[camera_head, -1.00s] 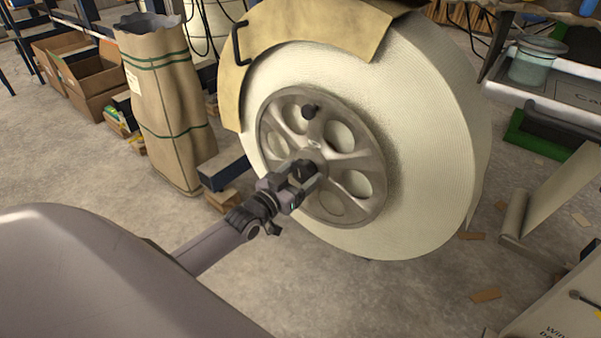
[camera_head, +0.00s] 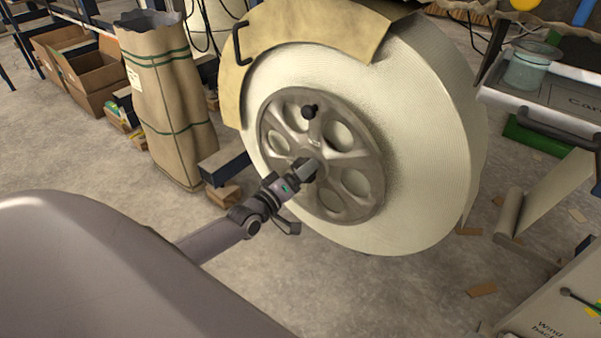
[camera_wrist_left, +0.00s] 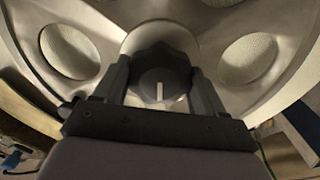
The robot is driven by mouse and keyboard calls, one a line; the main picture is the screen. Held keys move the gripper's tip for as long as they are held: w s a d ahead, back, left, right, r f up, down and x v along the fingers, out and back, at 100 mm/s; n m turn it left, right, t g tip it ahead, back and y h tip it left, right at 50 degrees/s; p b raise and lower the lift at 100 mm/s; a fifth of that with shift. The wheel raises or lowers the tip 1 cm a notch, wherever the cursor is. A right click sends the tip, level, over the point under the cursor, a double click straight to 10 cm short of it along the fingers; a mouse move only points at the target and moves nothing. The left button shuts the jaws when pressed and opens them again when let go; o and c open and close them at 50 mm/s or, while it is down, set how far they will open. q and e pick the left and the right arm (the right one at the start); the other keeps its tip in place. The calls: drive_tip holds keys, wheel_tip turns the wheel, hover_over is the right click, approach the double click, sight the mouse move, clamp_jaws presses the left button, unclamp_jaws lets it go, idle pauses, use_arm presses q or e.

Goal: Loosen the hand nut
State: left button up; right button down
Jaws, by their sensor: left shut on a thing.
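The hand nut (camera_wrist_left: 160,72) is a dark, lobed knob with a pale mark on its face, at the hub of the grey spoked wheel plate (camera_head: 345,205). The plate sits on the side of a large white tape roll (camera_head: 425,150). My left gripper (camera_head: 304,170) reaches the hub from the lower left and is shut on the hand nut. In the left wrist view, its two fingers stand on either side of the nut. In the head view the nut is mostly hidden by the fingers. My right gripper is not in view.
A tan guard (camera_head: 300,35) with a black handle covers the roll's top. A tall paper sack (camera_head: 165,105) and cardboard boxes (camera_head: 85,75) stand at left. A drawer unit (camera_head: 560,95) is at right.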

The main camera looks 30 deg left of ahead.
use_arm(q)
drive_tip(key=n, duration=0.3)
drive_tip(key=shift+f, duration=0.1)
drive_tip(key=n+b, duration=0.1)
drive_tip(key=n, duration=0.1)
drive_tip(key=shift+n, duration=0.4)
drive_tip(key=n+b, duration=0.1)
drive_tip(key=n, duration=0.3)
drive_tip(key=shift+n+b, duration=0.3)
drive_tip(key=shift+b, duration=0.1)
drive_tip(key=shift+n, duration=0.6)
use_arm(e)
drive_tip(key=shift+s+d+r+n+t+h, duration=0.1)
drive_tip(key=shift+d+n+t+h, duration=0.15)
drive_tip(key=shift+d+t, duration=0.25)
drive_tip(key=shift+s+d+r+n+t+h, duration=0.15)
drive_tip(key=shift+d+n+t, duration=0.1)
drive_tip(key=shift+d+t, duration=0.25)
use_arm(q)
drive_tip(key=shift+n, duration=0.3)
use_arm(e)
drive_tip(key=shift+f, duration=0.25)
use_arm(q)
drive_tip(key=o, duration=1)
